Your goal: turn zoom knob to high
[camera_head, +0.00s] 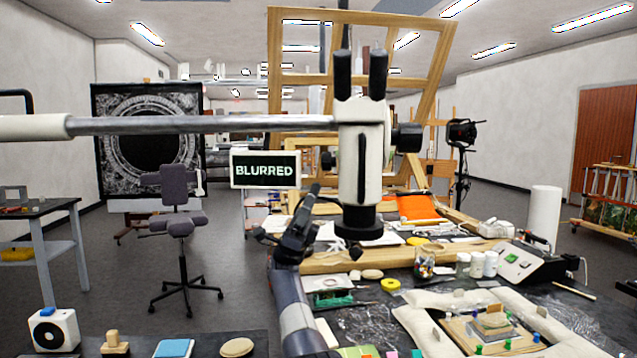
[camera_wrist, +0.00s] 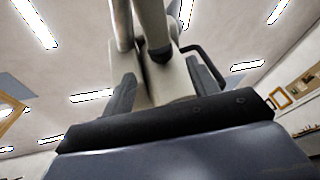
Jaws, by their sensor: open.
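The stereo microscope (camera_head: 360,150) is white with black eyepieces and hangs from a horizontal boom. I cannot read any zoom marks. A small screen (camera_head: 265,170) left of the head reads "BLURRED". My gripper (camera_head: 308,205) points up, below and left of the microscope head, apart from the knobs. In the wrist view my gripper (camera_wrist: 163,82) is open, with the pale microscope body (camera_wrist: 172,80) beyond its fingers.
The boom (camera_head: 200,124) crosses from the left at head height. A cluttered bench holds a jar of coloured bits (camera_head: 425,263), white bottles (camera_head: 484,264) and a padded work area with a gilt fragment (camera_head: 490,325).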

